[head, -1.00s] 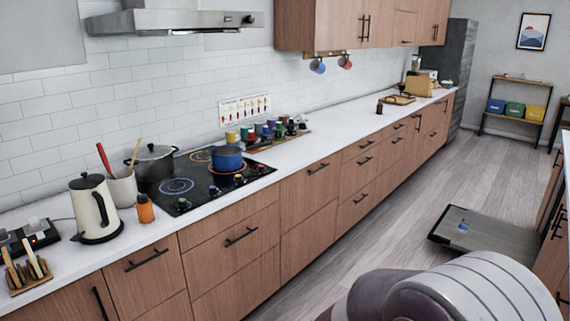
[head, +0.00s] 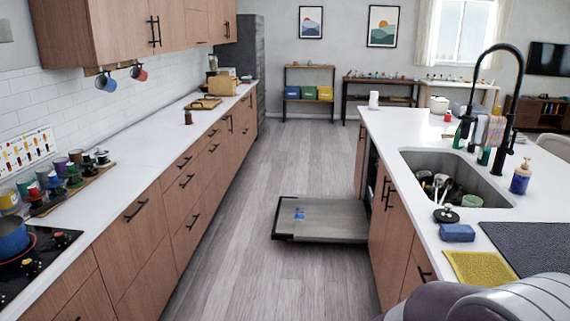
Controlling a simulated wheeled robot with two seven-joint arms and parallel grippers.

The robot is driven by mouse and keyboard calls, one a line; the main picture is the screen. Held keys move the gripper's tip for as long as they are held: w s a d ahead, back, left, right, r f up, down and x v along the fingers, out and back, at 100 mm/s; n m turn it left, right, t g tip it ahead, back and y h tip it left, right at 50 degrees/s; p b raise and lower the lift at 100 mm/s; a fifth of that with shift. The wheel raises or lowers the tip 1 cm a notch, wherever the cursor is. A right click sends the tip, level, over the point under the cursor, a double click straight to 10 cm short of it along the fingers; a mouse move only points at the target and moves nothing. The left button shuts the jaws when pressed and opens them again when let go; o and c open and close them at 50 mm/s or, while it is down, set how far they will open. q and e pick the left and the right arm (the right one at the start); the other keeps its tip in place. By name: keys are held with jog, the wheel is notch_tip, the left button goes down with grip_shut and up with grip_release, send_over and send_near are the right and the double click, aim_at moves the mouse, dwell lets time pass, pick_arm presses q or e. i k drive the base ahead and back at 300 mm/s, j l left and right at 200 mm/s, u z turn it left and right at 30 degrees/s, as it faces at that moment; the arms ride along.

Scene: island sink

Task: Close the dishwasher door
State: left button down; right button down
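The dishwasher door (head: 336,215) is folded down flat and low over the floor, sticking out from the island into the aisle. Its inner face is up, with a small blue item (head: 299,214) on it near the outer edge. The dark dishwasher opening (head: 372,172) shows as a narrow strip in the island front. Neither gripper is in view. Only a grey and white part of my own body shows at the bottom right.
The island counter (head: 387,136) with its sink (head: 464,177) runs along the right. Wooden cabinets (head: 150,235) line the left. The wooden floor (head: 235,255) between them is clear apart from the open door.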

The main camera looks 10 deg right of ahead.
aim_at(327, 220)
jog(key=i+l+z, duration=0.15)
jog(key=i, duration=0.4)
jog(key=i+z, duration=0.2)
jog(key=i, duration=0.4)
jog(key=i+j+z, duration=0.15)
jog(key=i, duration=0.4)
jog(key=i+j+z, duration=0.2)
jog(key=i, duration=0.35)
jog(key=i+j+z, duration=0.15)
jog(key=i, duration=0.4)
jog(key=i+j+z, duration=0.15)
jog(key=i+j, duration=0.15)
jog(key=i, duration=0.25)
jog(key=i+j+z, duration=0.2)
jog(key=i+j, duration=0.15)
jog(key=i, duration=0.15)
jog(key=i+j+z, duration=0.45)
jog(key=j, duration=0.15)
jog(key=j+z, duration=0.25)
jog(key=i+j+z, duration=0.2)
jog(key=j, duration=0.3)
jog(key=j+z, duration=0.25)
jog(key=i+j+z, duration=0.2)
jog(key=j, duration=0.35)
jog(key=k, duration=0.1)
